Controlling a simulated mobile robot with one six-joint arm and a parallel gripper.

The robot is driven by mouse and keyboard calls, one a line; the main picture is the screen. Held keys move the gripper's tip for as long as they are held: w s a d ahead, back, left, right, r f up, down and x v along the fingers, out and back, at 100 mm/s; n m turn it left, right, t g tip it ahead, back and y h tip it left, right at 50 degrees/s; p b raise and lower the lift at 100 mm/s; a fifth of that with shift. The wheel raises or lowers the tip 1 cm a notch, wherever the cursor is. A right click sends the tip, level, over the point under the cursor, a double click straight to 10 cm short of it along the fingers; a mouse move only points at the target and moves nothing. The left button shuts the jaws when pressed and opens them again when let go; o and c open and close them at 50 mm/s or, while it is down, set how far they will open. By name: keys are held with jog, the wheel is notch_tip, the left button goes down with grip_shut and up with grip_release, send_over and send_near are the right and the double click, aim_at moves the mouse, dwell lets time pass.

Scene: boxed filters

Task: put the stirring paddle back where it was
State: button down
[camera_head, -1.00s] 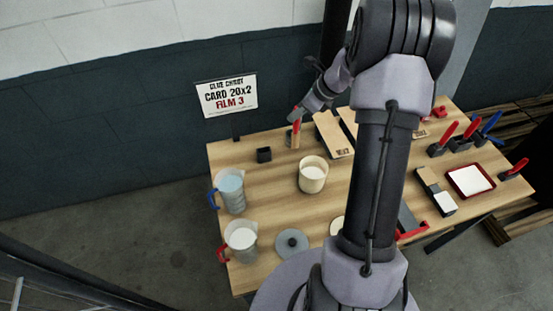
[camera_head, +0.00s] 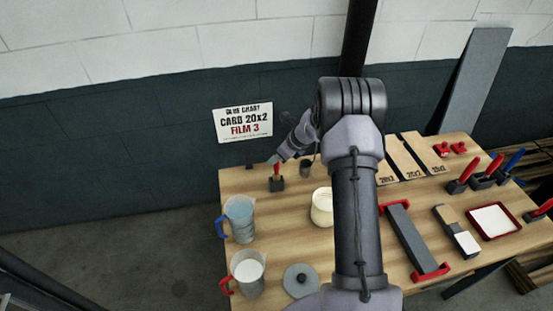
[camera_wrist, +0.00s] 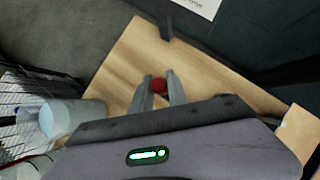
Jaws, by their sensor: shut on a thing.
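The stirring paddle shows as a red handle (camera_head: 276,170) at the back left of the table. It stands about upright at the small dark holder block (camera_head: 277,185), its lower end hidden in or behind the block. I cannot tell whether it is fully seated. My gripper (camera_head: 275,161) is shut on the top of the red handle. In the wrist view the red handle end (camera_wrist: 159,86) sits between the two grey fingers of my gripper (camera_wrist: 159,78), and the holder is hidden there.
A small dark cup (camera_head: 306,169) stands just right of the holder. A cream pot (camera_head: 322,208), a blue-handled jug (camera_head: 240,218) and a red-handled jug (camera_head: 247,273) stand nearer. The table between holder and jugs is bare.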

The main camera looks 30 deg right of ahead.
jog(key=shift+f, duration=0.15)
jog(key=c, duration=1.3)
grip_release()
